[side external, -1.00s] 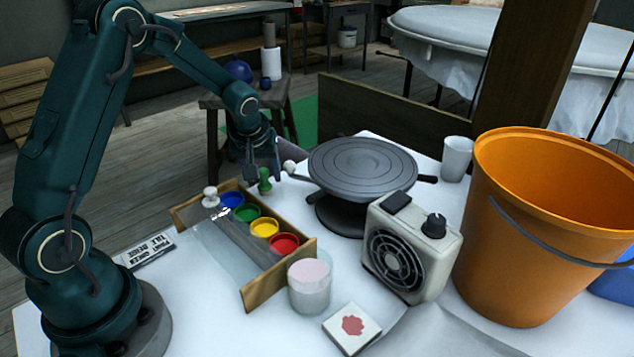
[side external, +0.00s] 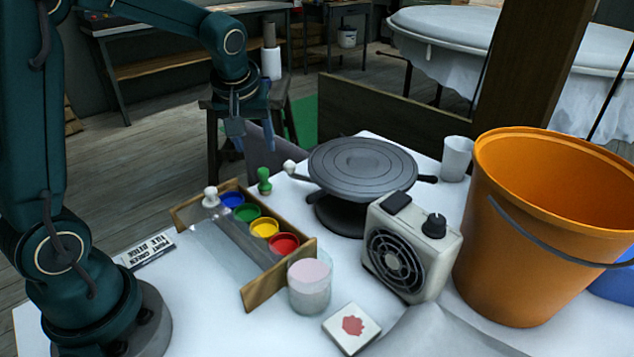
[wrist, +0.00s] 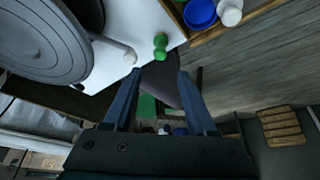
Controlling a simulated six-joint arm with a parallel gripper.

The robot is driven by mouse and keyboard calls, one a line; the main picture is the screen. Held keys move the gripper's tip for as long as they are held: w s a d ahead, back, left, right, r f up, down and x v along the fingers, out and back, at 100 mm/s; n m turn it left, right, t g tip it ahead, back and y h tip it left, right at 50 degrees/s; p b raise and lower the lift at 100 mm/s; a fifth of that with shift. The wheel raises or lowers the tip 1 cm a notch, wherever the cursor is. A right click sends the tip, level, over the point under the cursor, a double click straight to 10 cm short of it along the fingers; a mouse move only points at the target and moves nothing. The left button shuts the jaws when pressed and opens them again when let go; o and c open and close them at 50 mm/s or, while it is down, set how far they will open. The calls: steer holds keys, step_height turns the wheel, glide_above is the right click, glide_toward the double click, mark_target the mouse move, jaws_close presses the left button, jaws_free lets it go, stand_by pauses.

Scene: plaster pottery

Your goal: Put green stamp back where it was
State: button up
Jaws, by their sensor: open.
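The green stamp (side external: 264,181) stands upright on the white table, just behind the wooden rack's green and blue pots. It also shows in the wrist view (wrist: 160,46), near the table's edge and beyond my fingertips. My gripper (side external: 238,143) is open and empty. It hangs above and to the left of the stamp, apart from it. In the wrist view the two blue fingers (wrist: 155,78) are spread with nothing between them. The wooden rack (side external: 250,291) holds blue, green, yellow and red pots, with a white stamp (side external: 211,196) at its left end.
A dark turntable (side external: 362,166) with a white-knobbed handle stands right of the stamp. A grey fan heater (side external: 412,248), a glass of pinkish liquid (side external: 309,287), a red-stamped tile (side external: 352,328) and an orange bucket (side external: 540,230) stand to the right and front. A label plate (side external: 147,250) lies left.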

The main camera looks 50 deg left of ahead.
steer(key=s+d+r+m+t+h, duration=0.2)
steer(key=s+d+r+m+h, duration=0.1)
steer(key=s+d+m, duration=0.6)
steer(key=s+d, duration=0.4)
steer(key=s, duration=0.3)
steer(key=shift+s+d+h, duration=0.2)
steer(key=shift+d+h, duration=0.1)
steer(key=shift+o, duration=0.2)
steer(key=shift+m, duration=0.3)
